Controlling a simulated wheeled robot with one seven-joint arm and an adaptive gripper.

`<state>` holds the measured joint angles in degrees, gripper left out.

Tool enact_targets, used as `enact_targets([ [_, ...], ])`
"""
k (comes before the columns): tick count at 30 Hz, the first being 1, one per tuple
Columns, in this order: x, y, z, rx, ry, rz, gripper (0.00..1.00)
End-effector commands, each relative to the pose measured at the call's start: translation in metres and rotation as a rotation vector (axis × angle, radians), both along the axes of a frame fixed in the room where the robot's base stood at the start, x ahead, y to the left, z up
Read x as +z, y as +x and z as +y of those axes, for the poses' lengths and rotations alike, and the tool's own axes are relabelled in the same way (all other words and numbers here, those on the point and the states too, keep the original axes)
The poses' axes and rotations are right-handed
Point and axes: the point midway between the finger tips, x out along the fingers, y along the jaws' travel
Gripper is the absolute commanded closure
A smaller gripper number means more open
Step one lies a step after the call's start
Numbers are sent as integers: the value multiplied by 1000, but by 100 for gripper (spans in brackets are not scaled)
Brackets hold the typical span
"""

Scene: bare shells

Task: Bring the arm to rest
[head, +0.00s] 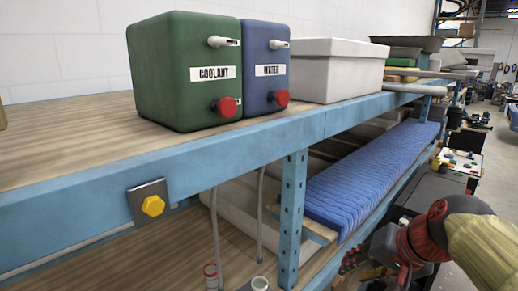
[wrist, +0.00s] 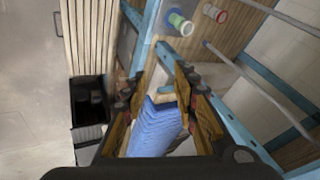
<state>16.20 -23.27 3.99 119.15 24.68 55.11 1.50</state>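My arm comes in at the lower right of the head view, with a red and black wrist joint and a pale yellow link. My gripper (head: 357,262) hangs low in front of the shelving, partly cut off by the bottom edge. In the wrist view my gripper (wrist: 168,75) has its two fingers apart, with nothing held between them. The stacked blue material (wrist: 155,128) shows through the gap, beyond the fingers. I cannot tell how far the fingers are from it.
A green coolant container (head: 185,75), a blue water container (head: 265,60) and a white bin (head: 337,70) stand on the upper shelf. Bare floor (wrist: 28,120) shows at the wrist view's left.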

Motion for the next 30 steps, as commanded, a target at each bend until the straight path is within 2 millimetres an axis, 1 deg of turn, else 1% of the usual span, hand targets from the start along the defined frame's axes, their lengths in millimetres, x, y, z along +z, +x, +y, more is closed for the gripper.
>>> enact_targets([
  [1, -31, -18, 2, 31, -52, 18, 71],
  [2, -45, -27, 1, 47, -85, 29, 71],
  [3, -63, -40, 0, 71, -128, 39, 71],
  [5, -91, -59, -2, 108, -192, 56, 71],
  [6, -109, -72, -2, 136, -233, 67, 71],
  [8, -134, -89, -3, 173, -291, 76, 71],
  [9, -150, -100, -3, 197, -324, 81, 71],
  [12, -186, -124, -2, 252, -391, 86, 71],
  [15, -214, -141, 3, 297, -432, 77, 71],
  [17, -226, -148, 8, 316, -438, 63, 71],
  [19, -232, -151, 15, 332, -441, 41, 71],
  [24, -236, -152, 23, 357, -446, 6, 71],
  [30, -237, -152, 26, 365, -445, 4, 71],
])
